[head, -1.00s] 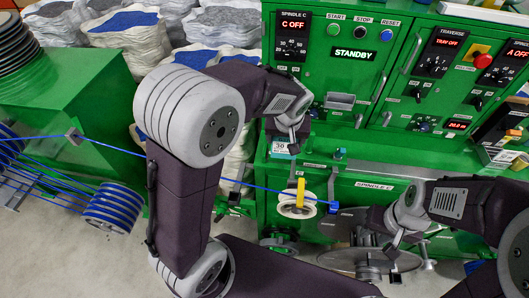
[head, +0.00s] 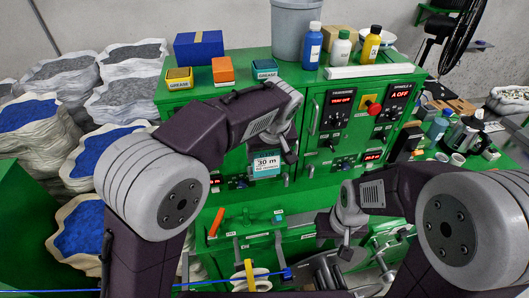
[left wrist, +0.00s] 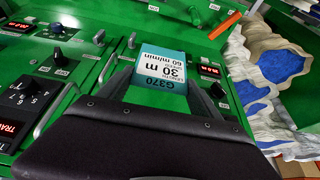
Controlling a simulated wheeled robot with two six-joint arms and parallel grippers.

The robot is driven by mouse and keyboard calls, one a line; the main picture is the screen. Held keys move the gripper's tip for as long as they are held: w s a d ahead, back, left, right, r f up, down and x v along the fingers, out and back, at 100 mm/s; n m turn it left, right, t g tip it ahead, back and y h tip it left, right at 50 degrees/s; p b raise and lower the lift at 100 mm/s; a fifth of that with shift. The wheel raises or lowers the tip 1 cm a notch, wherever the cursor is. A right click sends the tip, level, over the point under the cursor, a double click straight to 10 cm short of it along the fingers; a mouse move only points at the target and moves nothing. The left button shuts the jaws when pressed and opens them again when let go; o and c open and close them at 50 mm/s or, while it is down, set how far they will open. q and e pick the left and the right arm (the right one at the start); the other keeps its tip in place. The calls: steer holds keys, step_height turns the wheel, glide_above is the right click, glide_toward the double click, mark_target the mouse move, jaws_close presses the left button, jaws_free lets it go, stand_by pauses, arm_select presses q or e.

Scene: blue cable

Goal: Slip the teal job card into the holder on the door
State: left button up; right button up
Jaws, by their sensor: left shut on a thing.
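The teal and white job card (head: 266,165), printed "30 m", is in the jaws of my left gripper (head: 287,153), in front of the green machine. In the left wrist view the card (left wrist: 163,70) stands out beyond the fingers with its print upside down, and the left gripper (left wrist: 165,97) is shut on it. The holder on the door cannot be made out now; my left arm and the card cover part of the machine front. My right gripper (head: 338,238) is empty of anything I can see, low before the machine; its finger gap is unclear.
The green machine (head: 311,125) has knobs, handles and displays on its front. Bottles (head: 312,45), small boxes and a grey bin (head: 297,22) stand on top. A blue cable (head: 225,280) runs low across the front. Stacked sacks (head: 85,235) stand left.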

arm_select(q)
steer(key=shift+w+a, duration=0.1)
steer(key=shift+w, duration=0.15)
steer(key=w+a+f+p, duration=0.1)
steer(key=w+f+p, duration=0.1)
steer(key=w+p, duration=0.3)
steer(key=shift+w+f, duration=0.15)
steer(key=shift+w, duration=0.25)
stand_by(0.4)
